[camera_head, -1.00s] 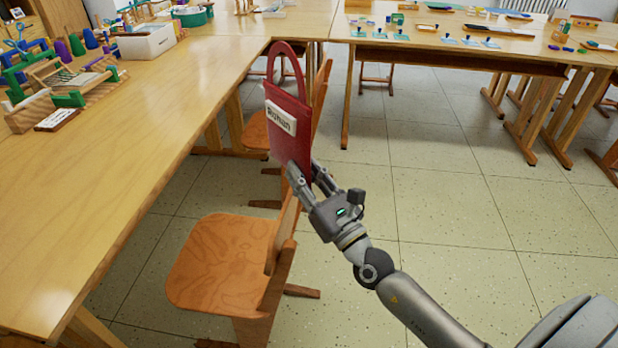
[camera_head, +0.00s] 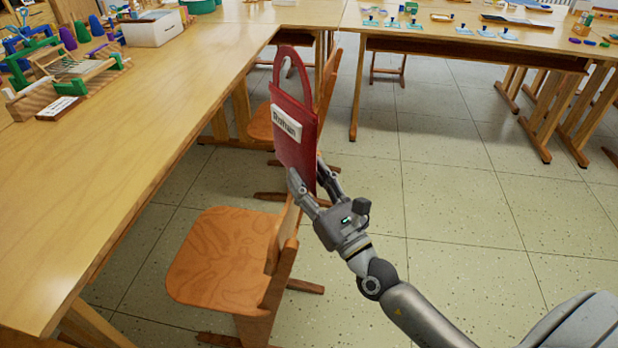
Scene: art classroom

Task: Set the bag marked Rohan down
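A red bag (camera_head: 296,147) with a loop handle and a white label (camera_head: 286,123) reading "Rohan" is upright in front of me, slightly tilted. My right gripper (camera_head: 312,182) is at its lower edge, with fingers on either side of it, shut on the bag. The bag is in the air beside the long table's right edge, above the floor. My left gripper is not in view.
A long wooden table (camera_head: 130,165) runs along the left, its near part bare. A loom (camera_head: 72,80), spools and a white box (camera_head: 152,30) stand at its far end. Wooden chairs (camera_head: 225,262) stand below the bag. Another table (camera_head: 450,45) with supplies is at the back right.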

